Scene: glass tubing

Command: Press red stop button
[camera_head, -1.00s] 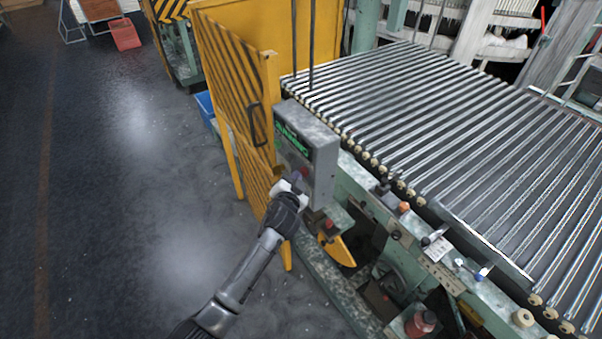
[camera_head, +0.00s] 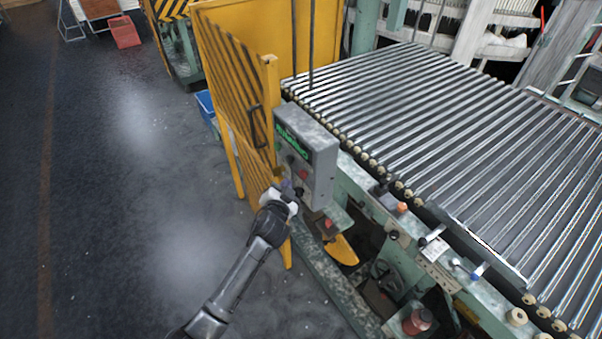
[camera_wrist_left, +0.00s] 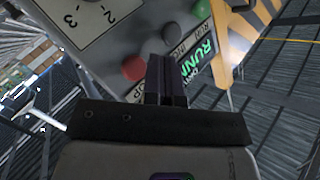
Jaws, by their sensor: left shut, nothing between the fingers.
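A grey control box (camera_head: 312,150) stands by the yellow guard, with a green "RUNNING" display (camera_head: 290,141) on its front. The red stop button (camera_head: 303,174) is low on that front. In the left wrist view the red button (camera_wrist_left: 134,67) is just left of the fingertips, with a black button (camera_wrist_left: 171,33) and a green button (camera_wrist_left: 201,9) further up and right. My left gripper (camera_head: 291,187) is shut and empty, in front of the box's lower part. Its fingers (camera_wrist_left: 166,75) partly cover the panel in the wrist view; whether they touch it I cannot tell. My right gripper is not in view.
A roller conveyor (camera_head: 440,130) runs behind and right of the box. A yellow guard panel (camera_head: 230,90) stands at its left. Levers and knobs line the green machine frame (camera_head: 400,235) below. The dark floor (camera_head: 110,200) at left is open.

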